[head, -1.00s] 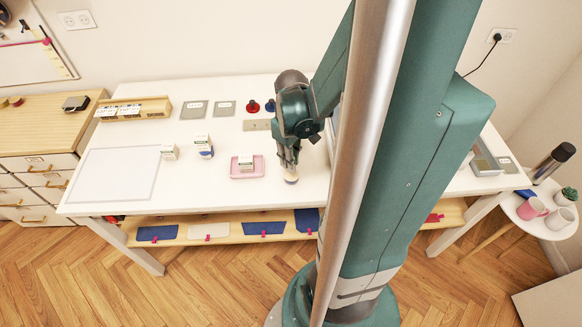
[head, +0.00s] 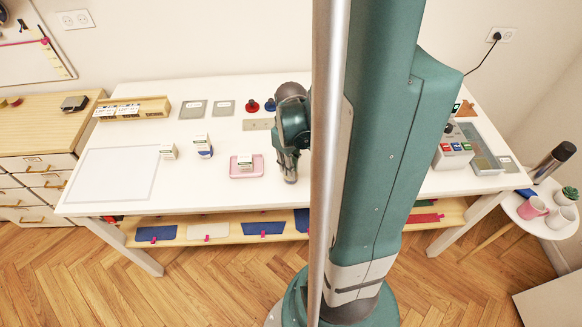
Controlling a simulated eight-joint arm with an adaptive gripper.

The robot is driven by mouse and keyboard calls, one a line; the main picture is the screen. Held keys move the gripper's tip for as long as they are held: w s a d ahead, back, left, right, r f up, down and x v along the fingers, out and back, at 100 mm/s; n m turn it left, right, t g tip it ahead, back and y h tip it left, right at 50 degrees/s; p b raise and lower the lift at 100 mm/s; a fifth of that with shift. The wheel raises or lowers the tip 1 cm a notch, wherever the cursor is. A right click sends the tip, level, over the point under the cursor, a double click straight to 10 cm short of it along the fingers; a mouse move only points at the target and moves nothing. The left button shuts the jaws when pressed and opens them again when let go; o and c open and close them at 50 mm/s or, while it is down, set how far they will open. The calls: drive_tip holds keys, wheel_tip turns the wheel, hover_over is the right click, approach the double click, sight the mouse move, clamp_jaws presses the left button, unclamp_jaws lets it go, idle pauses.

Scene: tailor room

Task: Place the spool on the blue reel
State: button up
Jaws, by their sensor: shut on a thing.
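The blue reel (head: 270,105) stands at the back of the white table, just right of a red reel. My gripper (head: 290,178) is low over the table, in front of the reels and right of the pink tray. It points down and is shut on the spool. The spool is mostly hidden by the fingers in this view, so how it sits in them cannot be told. The gripper is apart from the blue reel.
The red reel (head: 253,106) stands close beside the blue one. A button box (head: 453,152) stands at right.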

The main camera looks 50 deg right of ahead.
drive_tip(key=o, duration=0.7)
drive_tip(key=shift+f, duration=0.1)
wheel_tip(320, 180, up, 12)
drive_tip(key=p, duration=0.2)
drive_tip(key=shift+r, duration=0.2)
idle(0.6)
idle(0.6)
drive_tip(key=w+a+r+t, duration=0.1)
drive_tip(key=a+r+t, duration=0.1)
drive_tip(key=a+r, duration=0.3)
drive_tip(key=w+a+r+t, duration=0.2)
drive_tip(key=a+r, duration=0.3)
drive_tip(key=a, duration=0.7)
drive_tip(key=w+a+r+t, duration=0.1)
drive_tip(key=a+r+t, duration=0.2)
drive_tip(key=a, duration=0.6)
drive_tip(key=shift+w+a+r, duration=0.25)
drive_tip(key=shift+w+r, duration=0.05)
drive_tip(key=shift+r, duration=0.6)
wheel_tip(320, 180, down, 6)
drive_tip(key=b, duration=0.6)
